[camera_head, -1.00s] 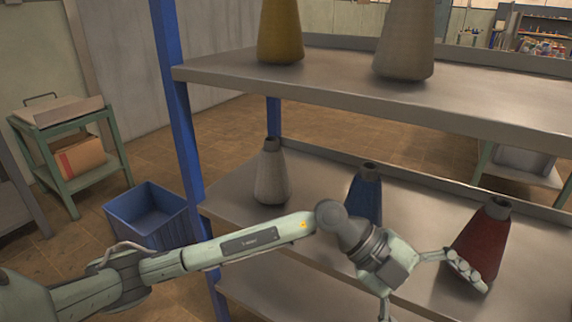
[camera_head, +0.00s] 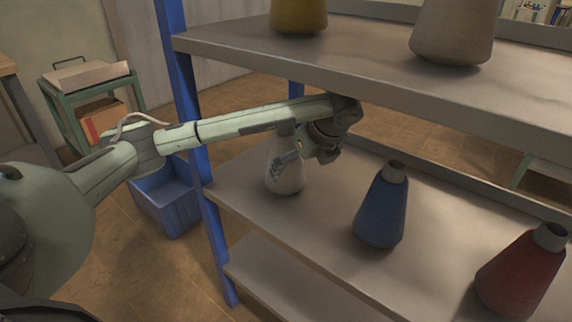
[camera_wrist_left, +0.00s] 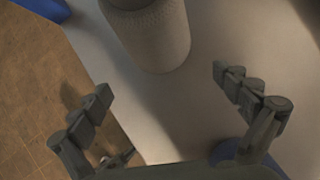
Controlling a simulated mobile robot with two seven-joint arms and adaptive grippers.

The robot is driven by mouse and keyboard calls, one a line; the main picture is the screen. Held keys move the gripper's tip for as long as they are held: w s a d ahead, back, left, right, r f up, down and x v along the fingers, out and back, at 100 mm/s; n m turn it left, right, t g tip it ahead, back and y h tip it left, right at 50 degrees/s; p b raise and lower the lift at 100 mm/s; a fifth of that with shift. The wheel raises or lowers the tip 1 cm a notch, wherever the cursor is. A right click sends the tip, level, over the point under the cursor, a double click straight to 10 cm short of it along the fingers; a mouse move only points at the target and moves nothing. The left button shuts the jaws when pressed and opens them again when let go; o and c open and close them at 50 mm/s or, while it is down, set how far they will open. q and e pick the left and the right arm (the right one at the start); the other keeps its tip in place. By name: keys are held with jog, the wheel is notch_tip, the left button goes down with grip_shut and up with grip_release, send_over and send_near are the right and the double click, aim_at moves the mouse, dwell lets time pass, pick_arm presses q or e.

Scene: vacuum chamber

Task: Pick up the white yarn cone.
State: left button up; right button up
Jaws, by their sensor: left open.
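The white yarn cone (camera_head: 286,179) stands upright on the lower shelf board (camera_head: 330,208), near its left end. In the left wrist view the cone (camera_wrist_left: 158,40) is at the top middle, just beyond the open fingertips of the gripper (camera_wrist_left: 160,80). Nothing is between the fingers, and they appear apart from the cone. My right gripper is not in view.
A blue cone (camera_head: 383,212) and a red cone (camera_head: 518,275) stand to the right on the same board. The upper board (camera_head: 370,65) holds a yellow cone (camera_head: 298,14) and a beige cone (camera_head: 452,35). A blue post (camera_head: 182,100) and blue bin (camera_head: 168,208) are at left.

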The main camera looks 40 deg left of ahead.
pick_arm(q)
jog(key=w+a, duration=0.1)
jog(key=w+a+p, duration=0.1)
jog(key=a, duration=0.1)
jog(key=w+a+f, duration=0.1)
jog(key=a, duration=0.1)
jog(key=shift+a, duration=0.2)
jog(key=shift+s, duration=0.1)
jog(key=c, duration=1.5)
jog(key=shift+r, duration=0.1)
jog(key=shift+c, duration=0.5)
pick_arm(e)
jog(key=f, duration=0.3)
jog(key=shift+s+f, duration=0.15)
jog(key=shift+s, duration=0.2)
pick_arm(q)
jog(key=shift+a+r, duration=0.1)
jog(key=shift+r, duration=0.05)
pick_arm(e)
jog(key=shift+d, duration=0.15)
